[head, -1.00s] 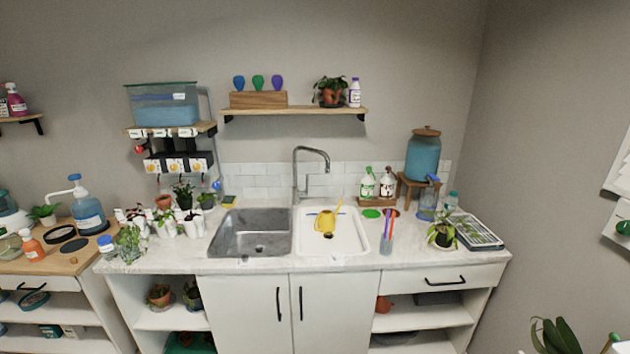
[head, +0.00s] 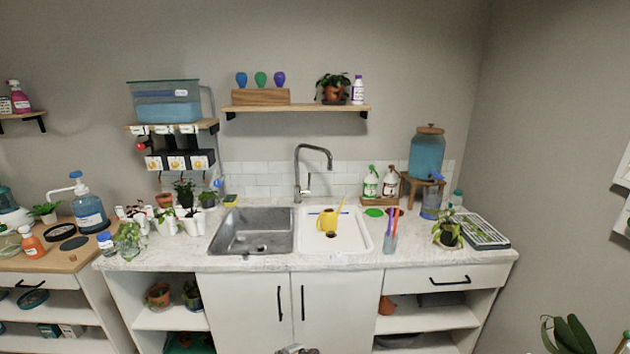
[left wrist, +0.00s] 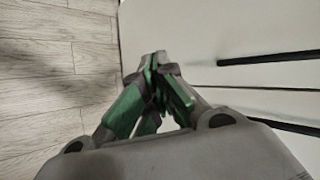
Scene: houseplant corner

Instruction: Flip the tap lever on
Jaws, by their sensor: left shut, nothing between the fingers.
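The chrome tap (head: 297,172) stands behind the sink, between the two basins, its spout arched to the right. Its small lever (head: 308,182) is on the right side of the tap's base, too small to read its exact position. My left gripper (left wrist: 160,58) shows in the left wrist view, its green and grey fingers closed together and empty, in front of a white cabinet front with dark handles. It is well away from the tap. A small grey part of mine shows at the bottom edge of the head view. My right gripper is not in view.
A grey basin (head: 252,231) is on the left and a white basin (head: 360,238) on the right. A yellow watering can (head: 327,221) is at the white basin. A cup of coloured sticks (head: 390,243) stands right of it. Potted plants crowd the counter's left. A shelf (head: 300,109) hangs above the tap.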

